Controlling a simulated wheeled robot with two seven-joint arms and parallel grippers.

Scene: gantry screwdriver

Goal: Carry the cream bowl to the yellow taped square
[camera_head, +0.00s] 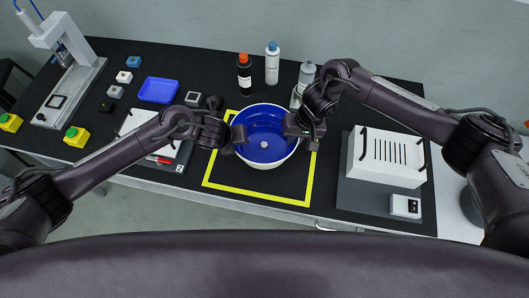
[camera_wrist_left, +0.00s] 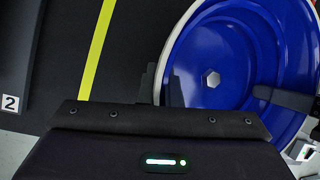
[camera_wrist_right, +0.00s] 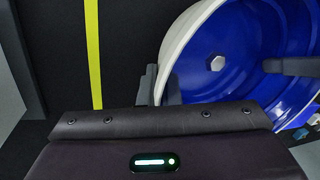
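The cream bowl (camera_head: 266,164) has a blue inside and a pale outer wall, with a small hex nut (camera_head: 263,145) at its bottom. In the head view it is upright over the far part of the yellow taped square (camera_head: 258,196) and hides its far side. I cannot tell whether it touches the table. My left gripper (camera_head: 238,138) is closed on its left rim, and my right gripper (camera_head: 294,130) on its right rim. In the left wrist view the bowl wall (camera_wrist_left: 185,45) lies between the fingers; the right wrist view shows the same (camera_wrist_right: 180,40).
Several bottles (camera_head: 272,64) stand behind the bowl. A white vented box (camera_head: 385,158) is on the right. A blue tray (camera_head: 158,90), small blocks and a white panel (camera_head: 150,135) with a red item lie left. The near part of the square is bare.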

